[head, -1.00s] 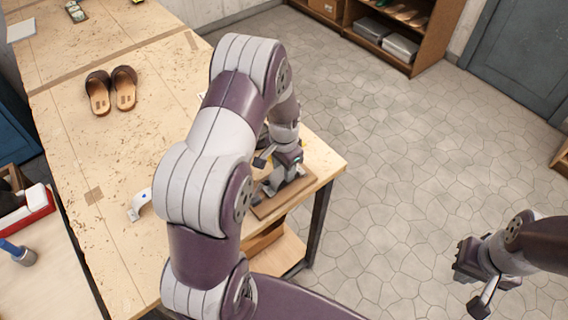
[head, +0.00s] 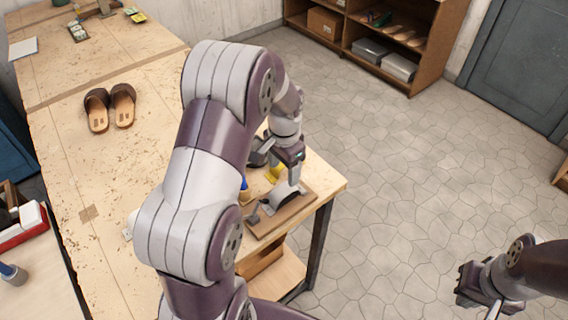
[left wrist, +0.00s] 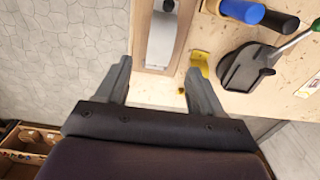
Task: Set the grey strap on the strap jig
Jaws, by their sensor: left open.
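The strap jig (head: 307,204) is a brown wooden board at the near right corner of the workbench. A grey, arched piece that looks like the grey strap (head: 281,196) sits on it. In the left wrist view the grey strap (left wrist: 162,38) lies lengthwise along the jig board (left wrist: 143,45). My left gripper (head: 282,168) is open and empty, just above the jig. Its fingers (left wrist: 158,68) stand apart beyond the near end of the strap. My right gripper (head: 474,288) hangs over the floor at the right, apart from everything; its jaws are unclear.
Blue (left wrist: 243,10) and black (left wrist: 279,22) handles, a black-headed tool (left wrist: 245,68) and a yellow item (left wrist: 199,63) lie beside the jig. Brown sandals (head: 110,107) stand farther back on the workbench (head: 110,190). Shelves (head: 425,50) stand across open floor.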

